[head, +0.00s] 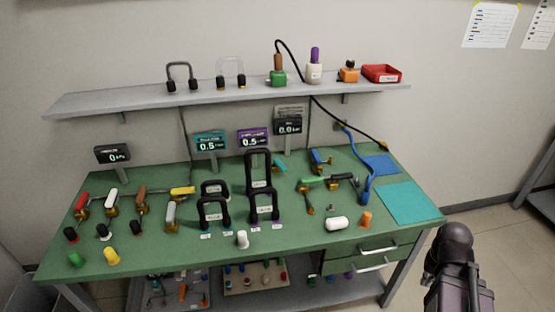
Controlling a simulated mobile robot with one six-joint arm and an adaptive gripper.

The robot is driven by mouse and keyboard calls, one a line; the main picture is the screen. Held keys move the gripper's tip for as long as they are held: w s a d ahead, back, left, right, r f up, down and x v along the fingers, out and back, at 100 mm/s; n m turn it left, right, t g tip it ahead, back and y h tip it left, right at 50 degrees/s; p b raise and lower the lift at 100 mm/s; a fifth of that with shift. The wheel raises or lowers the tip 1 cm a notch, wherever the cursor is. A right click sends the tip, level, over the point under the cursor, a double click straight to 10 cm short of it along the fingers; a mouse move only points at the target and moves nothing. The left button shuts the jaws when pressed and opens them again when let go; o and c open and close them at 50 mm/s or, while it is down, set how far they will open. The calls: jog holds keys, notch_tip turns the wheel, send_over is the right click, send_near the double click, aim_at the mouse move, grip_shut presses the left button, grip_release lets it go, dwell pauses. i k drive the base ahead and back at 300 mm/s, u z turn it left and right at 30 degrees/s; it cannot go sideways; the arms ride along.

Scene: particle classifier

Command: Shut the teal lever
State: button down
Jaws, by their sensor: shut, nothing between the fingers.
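The teal lever (280,166) is small in the head view, near the back of the green bench, just right of the tall black frame. Its handle slants down to the right. Its valve body is too small and partly hidden for me to tell how the handle lies against the pipe. A dark part of my own arm shows at the lower right, off the bench's right end and far from the lever. I cannot make out my gripper's fingers in this view.
Black hoop-shaped frames (258,172) stand close left of the teal lever. Blue (320,161) and green-handled (314,180) valves stand to its right, beside a blue hose (367,185). A shelf (220,97) overhangs the bench's back. A teal mat (409,203) lies clear at right.

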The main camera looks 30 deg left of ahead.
aim_at(278, 163)
jog(key=u, duration=0.65)
jog(key=i, duration=0.85)
jog(key=u, duration=0.5)
